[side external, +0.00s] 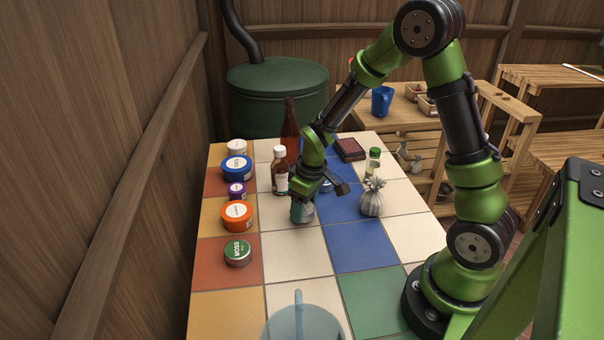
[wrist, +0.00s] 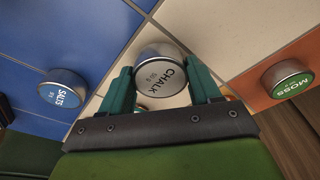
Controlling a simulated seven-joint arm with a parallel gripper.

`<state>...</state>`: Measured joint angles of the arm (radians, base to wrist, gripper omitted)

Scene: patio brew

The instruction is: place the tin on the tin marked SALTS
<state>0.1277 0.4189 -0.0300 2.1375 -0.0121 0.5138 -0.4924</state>
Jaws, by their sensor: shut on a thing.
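My gripper (wrist: 162,88) is shut on a silver tin marked CHALK (wrist: 161,70), with one teal finger on each side. In the side external view my gripper (side external: 302,211) is low over the pale tiles, and its fingers hide most of the held tin. I cannot tell whether that tin touches the table. The tin marked SALTS (wrist: 62,90), with a blue label on its lid, sits on the blue tiles at the left of the wrist view, apart from my gripper. In the side external view a bluish lid (side external: 327,186) shows partly behind my gripper; its label is not readable.
Brown bottles (side external: 280,172) stand behind my gripper. The front tiles hold a translucent blue vessel (side external: 303,323).

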